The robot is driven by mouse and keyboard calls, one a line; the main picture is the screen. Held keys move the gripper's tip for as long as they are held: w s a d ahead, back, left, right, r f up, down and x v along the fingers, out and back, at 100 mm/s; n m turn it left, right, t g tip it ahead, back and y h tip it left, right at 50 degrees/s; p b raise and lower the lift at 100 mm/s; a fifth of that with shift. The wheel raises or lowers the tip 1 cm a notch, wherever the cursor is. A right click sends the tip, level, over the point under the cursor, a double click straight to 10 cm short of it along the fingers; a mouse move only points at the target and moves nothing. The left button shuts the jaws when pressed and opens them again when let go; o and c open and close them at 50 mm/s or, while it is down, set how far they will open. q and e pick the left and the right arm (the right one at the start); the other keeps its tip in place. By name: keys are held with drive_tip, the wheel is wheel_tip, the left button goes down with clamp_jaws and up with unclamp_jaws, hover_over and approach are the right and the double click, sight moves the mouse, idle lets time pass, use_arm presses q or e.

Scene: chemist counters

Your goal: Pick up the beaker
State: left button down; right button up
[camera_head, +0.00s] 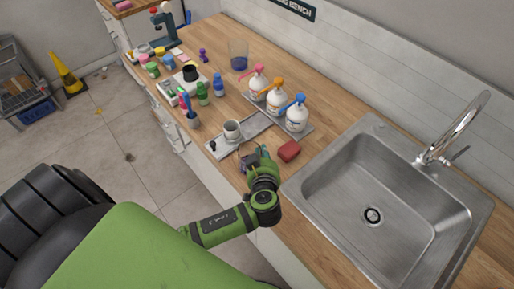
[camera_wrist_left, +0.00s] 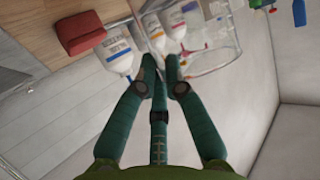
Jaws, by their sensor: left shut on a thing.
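A clear glass beaker shows in the left wrist view (camera_wrist_left: 215,57), at my left fingertips (camera_wrist_left: 161,68). The fingers are close together and shut on what looks like its wall or rim; the exact contact is hard to see. In the head view my left gripper (camera_head: 257,160) is over the counter, left of the sink, and partly hides the beaker, whose faint glass outline shows beside the fingers. I cannot tell whether the beaker is clear of the counter. My right gripper is in neither view.
A red block (camera_head: 289,151) lies right of my left gripper. A tray (camera_head: 223,149) with a white cup (camera_head: 232,130) is behind it. Several pump bottles (camera_head: 277,99) stand at the wall. The sink (camera_head: 362,162) is right. A container with blue contents (camera_head: 238,56) stands farther back.

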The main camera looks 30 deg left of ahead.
use_arm(q)
drive_tip(key=shift+r, duration=0.2)
drive_tip(key=s+d+r+b, duration=0.4)
drive_tip(key=s+r+b, duration=0.1)
drive_tip(key=s+r, duration=0.5)
drive_tip(key=shift+s+d+r, duration=0.2)
drive_tip(key=shift+s+r, duration=0.05)
drive_tip(key=shift+s, duration=0.1)
idle(0.4)
idle(3.0)
